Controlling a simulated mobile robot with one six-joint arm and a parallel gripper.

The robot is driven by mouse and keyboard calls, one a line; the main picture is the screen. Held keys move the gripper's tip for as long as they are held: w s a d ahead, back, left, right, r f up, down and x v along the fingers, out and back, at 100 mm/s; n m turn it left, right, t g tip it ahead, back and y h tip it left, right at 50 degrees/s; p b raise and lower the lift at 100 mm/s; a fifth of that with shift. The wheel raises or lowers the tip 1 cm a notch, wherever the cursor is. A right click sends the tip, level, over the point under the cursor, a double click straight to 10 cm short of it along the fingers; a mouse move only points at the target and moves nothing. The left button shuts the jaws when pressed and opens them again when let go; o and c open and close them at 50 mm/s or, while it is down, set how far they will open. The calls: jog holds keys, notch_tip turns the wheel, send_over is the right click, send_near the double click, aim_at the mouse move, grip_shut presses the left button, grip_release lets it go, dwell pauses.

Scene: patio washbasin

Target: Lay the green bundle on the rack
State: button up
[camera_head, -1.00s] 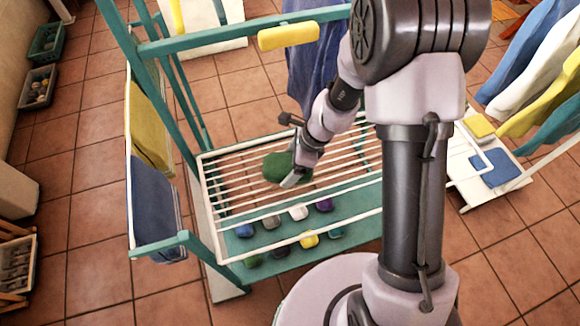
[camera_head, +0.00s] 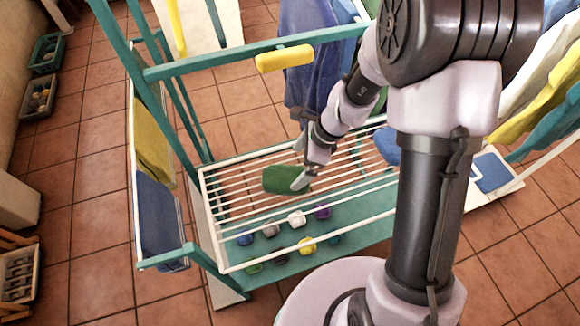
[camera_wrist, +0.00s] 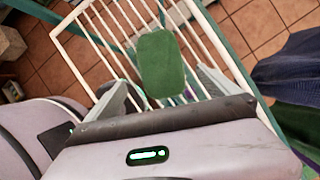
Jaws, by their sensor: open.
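The green bundle (camera_head: 280,180) lies on the bars of the white wire rack (camera_head: 234,268), left of the rack's middle. My gripper (camera_head: 301,180) is open at the bundle's right end, and one finger overlaps it in the head view. In the wrist view the bundle (camera_wrist: 163,62) lies flat across the bars, and its near end reaches between the spread fingers of my gripper (camera_wrist: 160,82). Gaps show between the bundle and both fingers.
Small coloured blocks, among them a yellow one (camera_head: 307,245), lie on the teal shelf (camera_head: 355,235) below the bars. A yellow roll (camera_head: 284,55) sits on the teal crossbar above. Blue cloth (camera_head: 308,85) hangs behind. A blue item (camera_head: 387,146) shows at the rack's right.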

jog(key=s+d+r+n+t+h, duration=0.1)
jog(key=s+r+n, duration=0.25)
jog(key=r, duration=0.65)
jog(key=s+d+r+n+t, duration=0.1)
jog(key=s+r+n, duration=0.25)
jog(key=r, duration=0.65)
jog(key=s+d+r+n+t+h, duration=0.1)
jog(key=s+d+r+n+t, duration=0.2)
jog(key=s+r+n, duration=0.3)
jog(key=s+n+p, duration=0.1)
jog(key=s+n, duration=0.1)
jog(key=s, duration=0.2)
jog(key=shift+r+h, duration=0.25)
jog(key=shift+h, duration=0.05)
